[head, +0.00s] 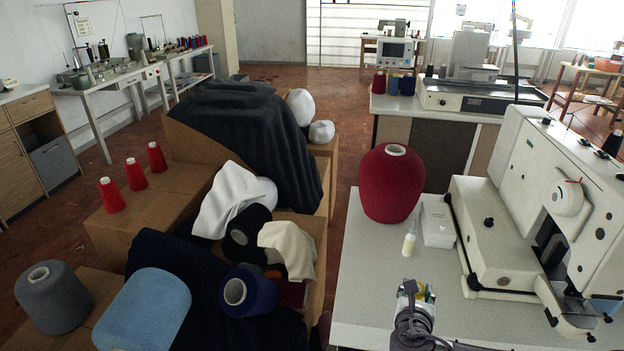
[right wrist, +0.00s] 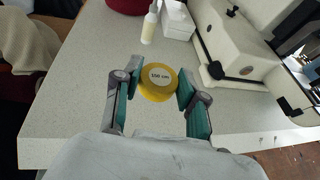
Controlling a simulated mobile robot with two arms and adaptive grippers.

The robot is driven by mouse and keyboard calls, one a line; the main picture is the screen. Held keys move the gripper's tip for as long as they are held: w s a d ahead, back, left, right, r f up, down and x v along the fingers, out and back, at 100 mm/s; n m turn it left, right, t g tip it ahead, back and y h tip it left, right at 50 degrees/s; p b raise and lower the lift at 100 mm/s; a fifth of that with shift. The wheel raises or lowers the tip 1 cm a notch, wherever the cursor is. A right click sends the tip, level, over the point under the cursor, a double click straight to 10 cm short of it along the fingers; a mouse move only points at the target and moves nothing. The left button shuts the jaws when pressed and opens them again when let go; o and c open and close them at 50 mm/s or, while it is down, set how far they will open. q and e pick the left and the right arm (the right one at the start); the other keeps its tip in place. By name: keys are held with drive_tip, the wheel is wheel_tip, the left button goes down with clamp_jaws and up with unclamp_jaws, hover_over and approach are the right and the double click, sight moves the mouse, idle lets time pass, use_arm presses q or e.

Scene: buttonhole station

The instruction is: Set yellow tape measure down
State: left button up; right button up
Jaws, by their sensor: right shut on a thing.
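The yellow tape measure (right wrist: 158,80) is round with a white label reading what looks like "150 cm". In the right wrist view it sits between the two teal-padded fingers of my right gripper (right wrist: 157,88), which is shut on it. In the head view my right gripper (head: 418,292) is over the front part of the white table (head: 375,290), with only a little yellow showing between the fingers. I cannot tell whether the tape touches the tabletop. My left gripper is not in view.
A small white bottle (head: 409,244), a white box (head: 438,224) and a large red yarn cone (head: 391,185) stand behind the gripper. The white sewing machine (head: 505,240) is at the right. Bare tabletop lies left of the gripper. Cardboard boxes with cloth and yarn stand left of the table.

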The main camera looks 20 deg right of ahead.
drive_tip(key=s+a+r+n+t+y, duration=0.1)
drive_tip(key=a+r+n+y, duration=0.2)
drive_tip(key=a, duration=0.5)
drive_tip(key=s+a+r+n+t+y, duration=0.1)
drive_tip(key=a+r+n+y, duration=0.3)
drive_tip(key=a+r, duration=0.4)
drive_tip(key=shift+s+a+r+t+y, duration=0.2)
drive_tip(key=shift+s+a+t+y, duration=0.25)
drive_tip(key=shift+y, duration=0.25)
drive_tip(key=shift+w+f, duration=0.15)
